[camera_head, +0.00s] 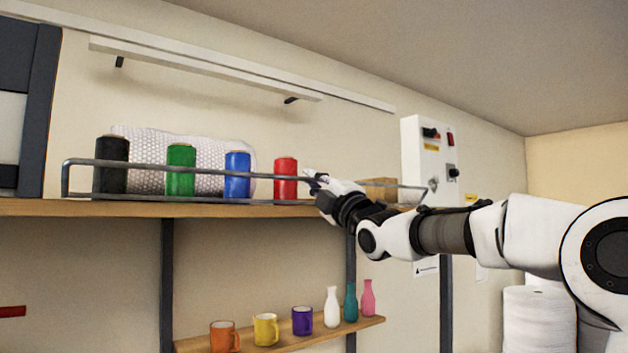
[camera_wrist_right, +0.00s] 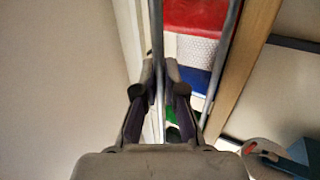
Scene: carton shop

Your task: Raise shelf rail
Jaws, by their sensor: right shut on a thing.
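The grey metal shelf rail (camera_head: 130,162) runs along the front of the upper wooden shelf (camera_head: 60,208), its top bar above the shelf edge and in front of several spools. My right gripper (camera_head: 314,182) is at the top bar, just right of the red spool (camera_head: 286,168). In the right wrist view the bar of the rail (camera_wrist_right: 157,40) passes between the two fingers of my right gripper (camera_wrist_right: 160,85), which are shut on it. Part of the bar is hidden behind the gripper and arm in the head view. My left gripper is in neither view.
Black (camera_head: 112,178), green (camera_head: 181,170) and blue (camera_head: 237,175) spools stand behind the rail, with a bubble-wrap roll (camera_head: 150,143) behind them. A control box (camera_head: 425,150) is on the wall at right. A lower shelf (camera_head: 190,346) holds mugs and bottles.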

